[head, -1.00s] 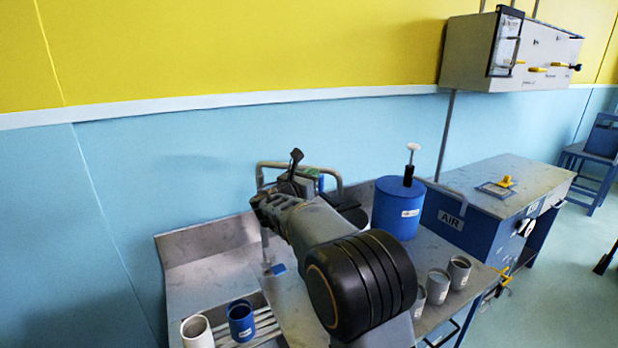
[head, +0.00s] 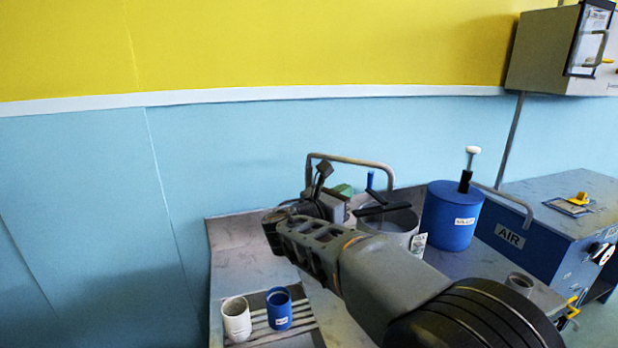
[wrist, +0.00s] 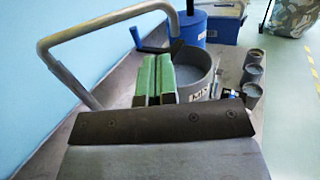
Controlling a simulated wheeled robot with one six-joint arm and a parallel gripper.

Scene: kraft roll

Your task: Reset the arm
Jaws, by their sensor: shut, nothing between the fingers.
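My gripper (head: 343,191) is in the upper middle of the bench in the head view, at the far end of my arm. In the wrist view, its two green fingers (wrist: 158,76) lie side by side, shut with nothing held. They point toward a grey pot (wrist: 208,84) with a label, which also shows behind my arm in the head view (head: 398,226). I cannot tell whether the fingers are over the pot's rim or short of it. My forearm hides part of the bench.
A bent metal pipe (wrist: 62,58) rises close to my gripper. A blue canister (head: 452,218) stands right of the pot, before a blue AIR cabinet (head: 556,240). White (head: 236,322) and blue (head: 279,312) cups stand on a slatted rack. Grey cups (wrist: 252,75) line the right edge.

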